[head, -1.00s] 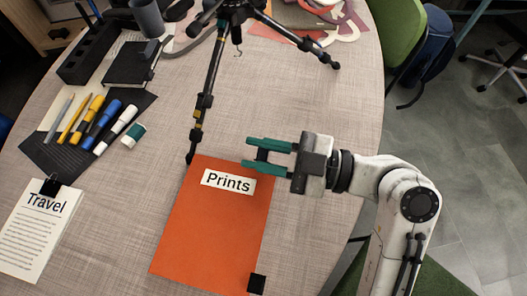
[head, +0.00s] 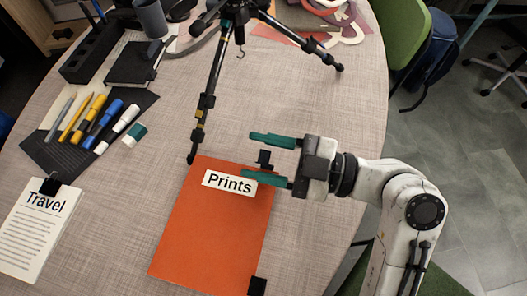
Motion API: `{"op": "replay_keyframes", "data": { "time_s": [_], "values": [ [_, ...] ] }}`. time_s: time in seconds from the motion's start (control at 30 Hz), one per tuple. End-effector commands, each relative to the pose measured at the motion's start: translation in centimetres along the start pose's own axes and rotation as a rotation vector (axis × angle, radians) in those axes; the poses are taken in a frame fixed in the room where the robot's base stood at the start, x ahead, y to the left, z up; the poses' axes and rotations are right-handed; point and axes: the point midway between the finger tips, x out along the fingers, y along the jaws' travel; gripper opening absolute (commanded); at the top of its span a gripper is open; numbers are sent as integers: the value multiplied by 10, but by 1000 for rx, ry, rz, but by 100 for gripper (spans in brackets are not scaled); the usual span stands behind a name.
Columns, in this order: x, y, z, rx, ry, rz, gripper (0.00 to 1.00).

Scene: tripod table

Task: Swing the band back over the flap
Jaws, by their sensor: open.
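An orange folder (head: 210,235) labelled "Prints" lies flat on the table. A small black piece (head: 257,286) sits at its lower right corner. Another small black piece (head: 264,157) shows at its upper right edge, between my fingers. I cannot tell whether these pieces are ends of the band; no band is clearly seen across the folder, and no separate flap edge can be made out. My gripper (head: 267,158) is open at the folder's upper right corner, its green fingers pointing left. The lower finger overlaps the folder's corner in the picture; the upper finger is beyond the folder's top edge.
A black tripod (head: 215,75) stands with one foot close to the folder's upper left corner. A clipped "Travel" sheet (head: 35,225), several pens on a dark sheet (head: 45,150) and a black notebook (head: 132,62) lie left. Bare table lies right of the tripod leg.

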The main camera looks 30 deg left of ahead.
Motion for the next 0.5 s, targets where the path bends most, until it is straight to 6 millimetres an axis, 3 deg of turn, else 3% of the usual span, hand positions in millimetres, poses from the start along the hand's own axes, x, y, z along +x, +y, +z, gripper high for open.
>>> {"op": "replay_keyframes", "data": {
  "time_s": [0.23, 0.5],
  "values": [
    [-14, 1, 0, 1, -1, 4, 51],
    [-65, 1, 1, 0, -2, 5, 51]
  ]
}}
